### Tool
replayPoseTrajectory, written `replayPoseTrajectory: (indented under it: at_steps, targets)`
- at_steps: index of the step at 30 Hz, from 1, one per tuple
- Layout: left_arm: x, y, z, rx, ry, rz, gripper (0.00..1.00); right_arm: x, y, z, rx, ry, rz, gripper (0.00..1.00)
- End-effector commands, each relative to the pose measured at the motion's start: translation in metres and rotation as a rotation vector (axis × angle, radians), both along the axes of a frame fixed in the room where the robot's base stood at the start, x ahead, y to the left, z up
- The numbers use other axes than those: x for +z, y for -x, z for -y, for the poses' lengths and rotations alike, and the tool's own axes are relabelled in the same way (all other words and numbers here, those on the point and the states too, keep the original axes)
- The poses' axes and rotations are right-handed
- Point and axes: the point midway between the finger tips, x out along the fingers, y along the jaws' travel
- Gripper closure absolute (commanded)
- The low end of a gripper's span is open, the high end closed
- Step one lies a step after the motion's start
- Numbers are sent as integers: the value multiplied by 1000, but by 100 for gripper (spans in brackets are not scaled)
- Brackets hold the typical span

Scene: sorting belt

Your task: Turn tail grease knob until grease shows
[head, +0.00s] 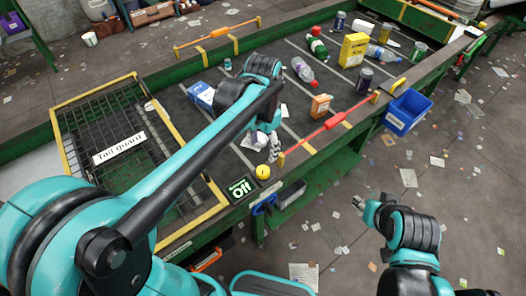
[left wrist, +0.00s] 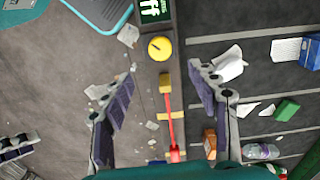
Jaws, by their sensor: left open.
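The round yellow knob (left wrist: 159,48) with a small dark mark sits on the belt's side rail, beside the green-lit "Off" sign (left wrist: 153,8). In the head view the knob (head: 262,172) is low on the near rail, just right of the sign (head: 241,187). I see no grease clearly. My left gripper (left wrist: 162,72) is open and empty; its two fingers stand apart on either side of the rail, with the knob ahead of the gap and apparently untouched. In the head view my left gripper (head: 273,150) hangs just above the knob. My right gripper (head: 364,206) is off the belt at lower right; its opening is unclear.
The "Tail guard" mesh (head: 110,170) with a yellow frame covers the belt's left end. A red bar (head: 333,122) runs along the near rail. Bottles, cans and boxes lie on the belt (head: 240,84). A blue bin (head: 407,112) hangs outside the rail. Litter dots the floor.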

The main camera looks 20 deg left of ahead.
Motion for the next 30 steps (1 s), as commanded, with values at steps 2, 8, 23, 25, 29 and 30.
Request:
replayPoseTrajectory:
  at_steps: [2,8,23,25,29,30]
  targets:
    - [-4,-1,0,124,0,0,40,1,0,0,0,0,0,60]
    - [-20,-1,0,678,0,0,40,4,0,0,0,0,0,60]
    - [-50,0,0,1501,0,1,40,6,0,0,0,0,0,60]
    - [-58,0,0,1504,0,1,40,2,0,0,0,0,0,60]
    - [-81,0,0,1502,0,1,40,-5,0,0,0,0,0,60]
    - [-88,0,0,1502,0,1,40,-7,0,0,0,0,0,60]
